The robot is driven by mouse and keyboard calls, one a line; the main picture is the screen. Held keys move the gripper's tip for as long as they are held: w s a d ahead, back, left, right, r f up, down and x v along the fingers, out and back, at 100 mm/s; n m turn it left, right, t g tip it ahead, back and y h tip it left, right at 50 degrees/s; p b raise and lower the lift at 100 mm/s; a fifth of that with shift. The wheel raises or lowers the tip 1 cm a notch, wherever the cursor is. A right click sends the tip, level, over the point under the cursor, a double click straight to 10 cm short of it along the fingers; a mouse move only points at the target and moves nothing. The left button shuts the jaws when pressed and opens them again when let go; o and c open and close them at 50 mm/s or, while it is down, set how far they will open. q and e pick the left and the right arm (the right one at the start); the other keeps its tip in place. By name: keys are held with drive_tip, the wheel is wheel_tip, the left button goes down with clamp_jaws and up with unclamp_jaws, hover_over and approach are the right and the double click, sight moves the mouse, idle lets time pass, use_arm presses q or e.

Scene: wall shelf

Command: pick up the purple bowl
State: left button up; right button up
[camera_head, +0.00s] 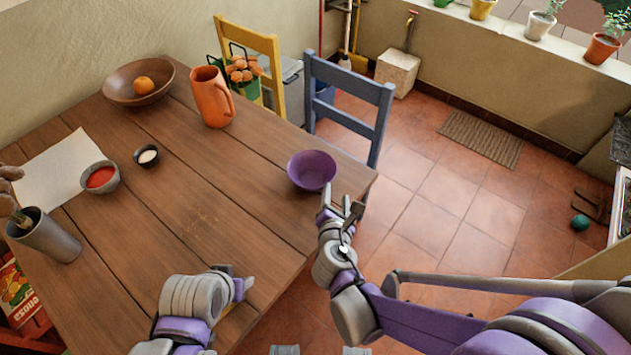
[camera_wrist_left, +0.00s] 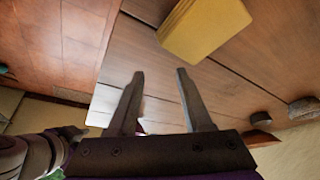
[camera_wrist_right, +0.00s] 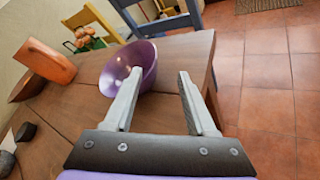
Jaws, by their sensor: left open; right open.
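The purple bowl (camera_head: 312,170) sits upright and empty near the right corner of the wooden table (camera_head: 215,220). My right gripper (camera_head: 342,207) is open beside the bowl, on its near side over the table edge. In the right wrist view the bowl (camera_wrist_right: 128,68) shows beyond the left finger of my right gripper (camera_wrist_right: 158,88). That finger overlaps the bowl's near side; I cannot tell whether it touches. My left gripper (camera_wrist_left: 160,88) is open and empty over the table. In the head view the left gripper (camera_head: 240,285) is near the table's front edge.
An orange pitcher (camera_head: 212,97), a wooden bowl (camera_head: 140,82) with an orange fruit, and small bowls stand farther left. A yellow block-like object (camera_wrist_left: 205,28) is near my left gripper. A blue chair (camera_head: 350,95) stands behind the purple bowl. The table's middle is clear.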

sight(330, 168)
drive_tip(key=shift+w+a+f+n+y, duration=0.2)
drive_tip(key=shift+w+a+n, duration=0.2)
drive_tip(key=shift+w+a, duration=0.1)
drive_tip(key=shift+w+a+f+n+y, duration=0.2)
drive_tip(key=shift+w+a+n, duration=0.2)
drive_tip(key=shift+w+a, duration=0.1)
drive_tip(key=x, duration=0.3)
drive_tip(key=shift+w+d, duration=0.15)
drive_tip(key=shift+x, duration=3.1)
clamp_jaws()
